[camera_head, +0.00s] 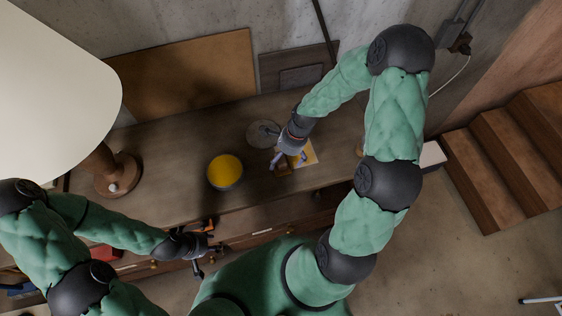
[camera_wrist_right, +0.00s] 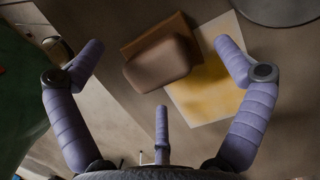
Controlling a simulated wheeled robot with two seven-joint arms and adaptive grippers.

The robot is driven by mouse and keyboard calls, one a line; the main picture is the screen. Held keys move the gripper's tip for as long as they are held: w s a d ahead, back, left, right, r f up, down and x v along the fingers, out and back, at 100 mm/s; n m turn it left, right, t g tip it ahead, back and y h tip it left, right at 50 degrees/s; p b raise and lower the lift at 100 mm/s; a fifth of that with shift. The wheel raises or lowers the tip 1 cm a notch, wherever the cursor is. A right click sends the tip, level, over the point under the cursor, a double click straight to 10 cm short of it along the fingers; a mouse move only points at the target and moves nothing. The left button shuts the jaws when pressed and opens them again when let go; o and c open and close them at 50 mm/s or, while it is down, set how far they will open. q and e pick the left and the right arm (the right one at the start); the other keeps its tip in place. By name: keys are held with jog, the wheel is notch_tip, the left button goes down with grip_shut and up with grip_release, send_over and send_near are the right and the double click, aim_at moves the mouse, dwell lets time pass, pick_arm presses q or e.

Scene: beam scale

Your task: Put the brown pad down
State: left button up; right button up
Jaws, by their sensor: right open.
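In the right wrist view, a brown pad (camera_wrist_right: 160,64) with rounded corners lies over a flat orange-brown square piece (camera_wrist_right: 156,34), beside a pale sheet with a yellow middle (camera_wrist_right: 207,86). In the head view the brown pad (camera_head: 281,167) is small and partly hidden by my right gripper. My right gripper (camera_head: 284,158) is above the table at the pad; in its wrist view (camera_wrist_right: 160,78) its fingers are spread around the pad, with no visible contact. My left gripper (camera_head: 203,247) is at the table's front edge, its fingers apart and apparently empty.
A dark bowl with yellow contents (camera_head: 225,171) stands left of the pad on the wooden table (camera_head: 190,140). A round grey disc (camera_head: 262,134) is behind my right gripper. A lamp (camera_head: 117,172) stands at the left. Table between lamp and bowl is clear.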

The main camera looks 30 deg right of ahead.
jog(key=shift+x, duration=1.15)
jog(key=c, duration=1.8)
jog(key=shift+r, duration=0.1)
jog(key=shift+r, duration=0.75)
jog(key=shift+c, duration=0.6)
jog(key=s+a+r+b, duration=0.1)
jog(key=s+a+r, duration=0.6)
jog(key=s+r, duration=0.4)
jog(key=shift+s+r, duration=0.2)
jog(key=shift+s, duration=0.35)
